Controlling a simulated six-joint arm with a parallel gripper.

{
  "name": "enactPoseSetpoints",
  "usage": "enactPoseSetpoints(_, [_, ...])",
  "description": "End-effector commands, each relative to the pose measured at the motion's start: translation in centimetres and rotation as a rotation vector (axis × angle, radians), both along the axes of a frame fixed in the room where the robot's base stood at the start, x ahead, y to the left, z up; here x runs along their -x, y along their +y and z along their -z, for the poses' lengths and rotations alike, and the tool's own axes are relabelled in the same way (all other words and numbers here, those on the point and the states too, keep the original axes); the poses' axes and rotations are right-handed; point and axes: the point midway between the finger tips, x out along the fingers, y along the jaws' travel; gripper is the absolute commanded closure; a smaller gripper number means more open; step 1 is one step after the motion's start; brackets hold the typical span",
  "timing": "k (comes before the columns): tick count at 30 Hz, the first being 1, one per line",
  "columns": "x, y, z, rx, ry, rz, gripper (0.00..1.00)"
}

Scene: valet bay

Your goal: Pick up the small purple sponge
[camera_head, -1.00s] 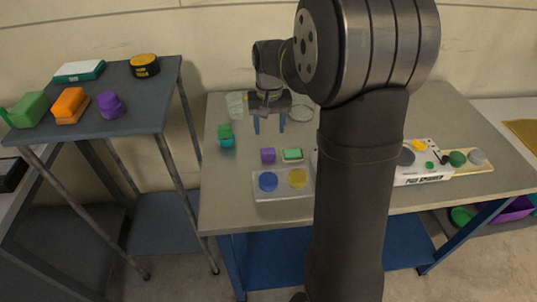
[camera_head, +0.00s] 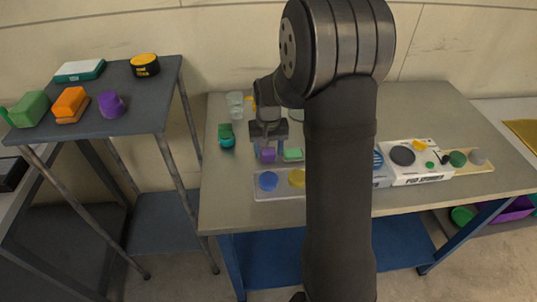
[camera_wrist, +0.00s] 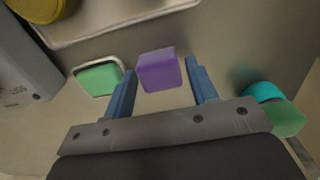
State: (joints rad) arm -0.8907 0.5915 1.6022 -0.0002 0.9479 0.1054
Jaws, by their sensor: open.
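The small purple sponge (camera_head: 268,155) is a small block on the table, behind the tray with the blue disc. It also shows in the wrist view (camera_wrist: 158,71), standing between and just ahead of the two blue fingertips. My gripper (camera_head: 267,147) is open and points down over it. In the wrist view my gripper (camera_wrist: 158,75) has a finger on each side of the sponge, with gaps on both sides. A green block in a pale dish (camera_head: 293,154) lies right beside the sponge, close to one finger in the wrist view.
A tray (camera_head: 262,195) with blue and yellow discs lies in front. A green and teal item (camera_head: 226,137) stands left, clear cups (camera_head: 235,104) behind. A white polisher box (camera_head: 415,175) is at right. A side shelf (camera_head: 140,118) holds several items, including a bigger purple one (camera_head: 111,104).

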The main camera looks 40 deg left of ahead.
Motion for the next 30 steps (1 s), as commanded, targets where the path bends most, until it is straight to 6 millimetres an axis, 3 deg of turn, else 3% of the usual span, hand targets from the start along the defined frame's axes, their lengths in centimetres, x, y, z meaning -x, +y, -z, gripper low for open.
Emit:
enactPoseSetpoints(1, [0.0,0.0,0.0,0.000,0.000,0.000,0.51])
enactPoseSetpoints(6, [0.0,0.0,0.0,0.000,0.000,0.000,0.80])
enactPoseSetpoints(20, [0.0,0.0,-0.7,-0.001,-0.001,0.000,0.80])
enactPoseSetpoints(27, [-0.1,0.1,-4.4,-0.005,-0.004,0.000,0.80])
enactPoseSetpoints(30, [-0.8,-2.3,-5.6,-0.001,-0.001,0.005,0.80])
